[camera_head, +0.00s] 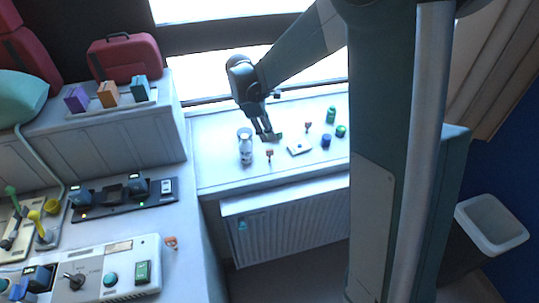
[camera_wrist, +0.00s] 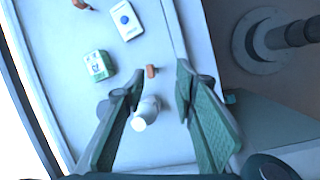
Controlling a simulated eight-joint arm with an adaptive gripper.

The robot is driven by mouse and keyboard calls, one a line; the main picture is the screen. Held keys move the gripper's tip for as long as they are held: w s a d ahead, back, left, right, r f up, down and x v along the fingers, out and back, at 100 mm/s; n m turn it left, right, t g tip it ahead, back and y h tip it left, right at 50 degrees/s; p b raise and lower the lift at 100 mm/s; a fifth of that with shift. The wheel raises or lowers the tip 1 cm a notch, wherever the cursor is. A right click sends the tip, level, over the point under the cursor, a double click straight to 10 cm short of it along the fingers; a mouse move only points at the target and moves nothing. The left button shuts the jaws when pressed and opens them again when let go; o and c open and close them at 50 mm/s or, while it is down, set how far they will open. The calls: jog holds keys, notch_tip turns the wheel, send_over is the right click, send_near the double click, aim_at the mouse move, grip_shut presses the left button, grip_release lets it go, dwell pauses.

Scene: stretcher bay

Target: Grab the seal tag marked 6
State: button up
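No number 6 is readable in either view, so I cannot tell which thing is the seal tag marked 6. Small orange pieces that may be tags stand on the white sill: one (camera_head: 269,154) near the front edge, another (camera_head: 308,127) farther right. In the wrist view one orange piece (camera_wrist: 151,71) lies just beyond my fingertips, and another (camera_wrist: 81,4) is cut by the top edge. A green-and-white block (camera_wrist: 98,65) bears unclear marks. My gripper (camera_head: 267,137) is open and empty above the sill; its fingers (camera_wrist: 158,78) spread apart in the wrist view.
A white bottle (camera_head: 245,148) stands left of my gripper; it shows between the fingers in the wrist view (camera_wrist: 147,110). A white card (camera_head: 299,148), a blue jar (camera_head: 326,140) and green containers (camera_head: 331,115) stand to the right. A radiator (camera_head: 290,225) is below the sill.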

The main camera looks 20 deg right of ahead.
aim_at(269, 150)
jog(key=w+f+n+g+h, duration=0.1)
jog(key=w+f, duration=0.3)
jog(key=f, duration=0.5)
jog(key=shift+w+a+n+b, duration=0.35)
jog(key=shift+a+n+b, duration=0.1)
jog(key=shift+n, duration=0.35)
jog(key=shift+f, duration=0.1)
jog(key=shift+x, duration=1.3)
jog(key=shift+x, duration=2.6)
jog(key=c, duration=0.8)
